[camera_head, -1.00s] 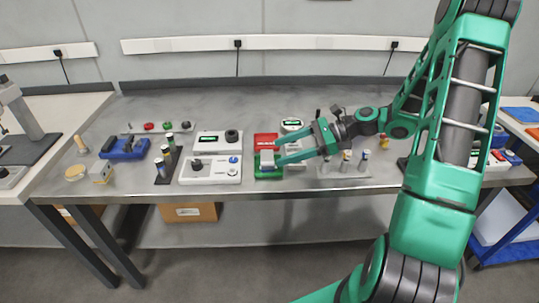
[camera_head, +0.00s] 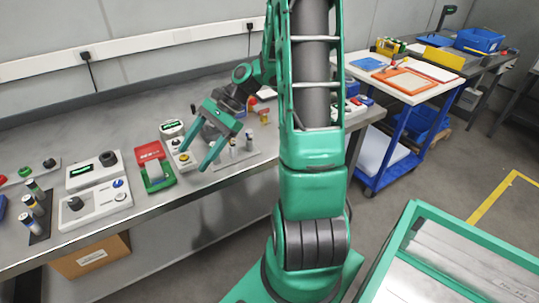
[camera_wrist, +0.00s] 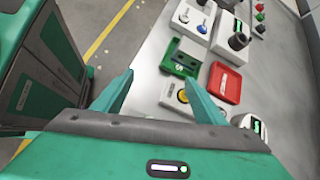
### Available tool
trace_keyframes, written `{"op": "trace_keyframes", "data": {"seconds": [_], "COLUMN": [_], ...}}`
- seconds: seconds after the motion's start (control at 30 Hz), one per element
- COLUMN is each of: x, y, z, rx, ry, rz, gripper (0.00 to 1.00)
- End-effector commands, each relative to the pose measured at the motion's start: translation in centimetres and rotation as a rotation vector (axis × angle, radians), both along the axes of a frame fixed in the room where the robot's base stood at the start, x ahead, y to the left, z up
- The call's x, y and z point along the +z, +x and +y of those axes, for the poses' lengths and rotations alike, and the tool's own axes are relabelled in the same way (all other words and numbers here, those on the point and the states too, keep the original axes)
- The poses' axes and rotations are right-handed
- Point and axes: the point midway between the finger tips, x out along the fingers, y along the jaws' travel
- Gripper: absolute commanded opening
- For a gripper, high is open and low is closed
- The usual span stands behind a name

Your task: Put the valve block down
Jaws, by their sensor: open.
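In the wrist view the gap between the fingertips (camera_wrist: 158,78) is empty. There the green case (camera_wrist: 181,65) lies just beyond the fingers with the red lid (camera_wrist: 225,82) beside it. A greyish piece shows inside the case. I cannot tell for sure whether this is the valve block, and no other thing in view is clearly it.
A white box with a yellow button (camera_head: 181,157) stands right of the case. White control boxes (camera_head: 95,205) stand left. Small cylinders in a metal stand (camera_head: 236,157) are close to my fingers. A blue trolley (camera_head: 405,125) stands at the right, past the bench end.

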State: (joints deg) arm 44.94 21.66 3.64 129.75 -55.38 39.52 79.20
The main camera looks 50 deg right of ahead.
Motion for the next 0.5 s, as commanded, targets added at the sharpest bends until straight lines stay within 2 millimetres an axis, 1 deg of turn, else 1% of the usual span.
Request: {"op": "trace_keyframes", "data": {"seconds": [0.03, 0.1, 0.23, 0.37, 0.47, 0.5], "x": [0.2, 0.3, 1.1, 2.4, 3.6, 4.0], "y": [-1.0, -2.5, -5.5, -8.7, -11.5, -12.6], "z": [0.0, -0.5, -1.6, -2.9, -3.9, -4.3], "rx": [0.056, 0.133, 0.280, 0.426, 0.533, 0.574], "ry": [-0.080, -0.186, -0.362, -0.512, -0.606, -0.639], "rz": [-0.024, -0.054, -0.100, -0.138, -0.160, -0.166], "gripper": [0.65, 0.65, 0.65, 0.65, 0.65, 0.65]}}
